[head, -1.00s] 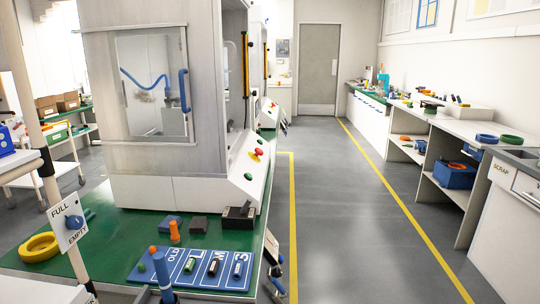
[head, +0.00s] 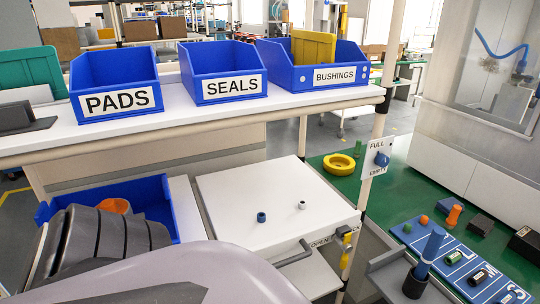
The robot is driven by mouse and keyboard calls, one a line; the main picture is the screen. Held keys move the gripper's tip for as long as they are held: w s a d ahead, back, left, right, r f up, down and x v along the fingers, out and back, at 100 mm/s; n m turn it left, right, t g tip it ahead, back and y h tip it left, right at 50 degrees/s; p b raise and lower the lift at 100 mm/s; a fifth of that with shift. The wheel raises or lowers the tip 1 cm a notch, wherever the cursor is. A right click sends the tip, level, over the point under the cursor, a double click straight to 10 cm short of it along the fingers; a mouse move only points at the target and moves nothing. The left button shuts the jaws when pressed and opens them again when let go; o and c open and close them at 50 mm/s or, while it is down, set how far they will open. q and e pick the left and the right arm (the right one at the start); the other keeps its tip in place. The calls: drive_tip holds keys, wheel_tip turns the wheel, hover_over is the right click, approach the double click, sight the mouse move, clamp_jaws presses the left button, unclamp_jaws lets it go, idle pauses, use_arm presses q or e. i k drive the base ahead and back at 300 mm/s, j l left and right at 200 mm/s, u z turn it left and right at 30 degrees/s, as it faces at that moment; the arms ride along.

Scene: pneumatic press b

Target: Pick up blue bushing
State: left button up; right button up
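A small dark blue bushing (head: 261,217) stands on the white top (head: 225,187) of a box in the lower middle of the head view. A small pale grey bushing-like piece (head: 301,205) with a dark centre stands apart from it, to its right. A large grey part of my arm fills the bottom left, in front of the box's near left corner. I see no gripper fingers on either side, and nothing touches the blue bushing.
Blue bins marked PADS (head: 115,84), SEALS (head: 222,72) and BUSHINGS (head: 325,65) stand on the white shelf (head: 180,125) behind. A yellow plate (head: 313,47) sticks out of the BUSHINGS bin. A blue bin (head: 160,199) sits left of the box. A post (head: 386,90) rises on the right.

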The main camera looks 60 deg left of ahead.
sight(261, 217)
drive_tip(key=u, duration=1.95)
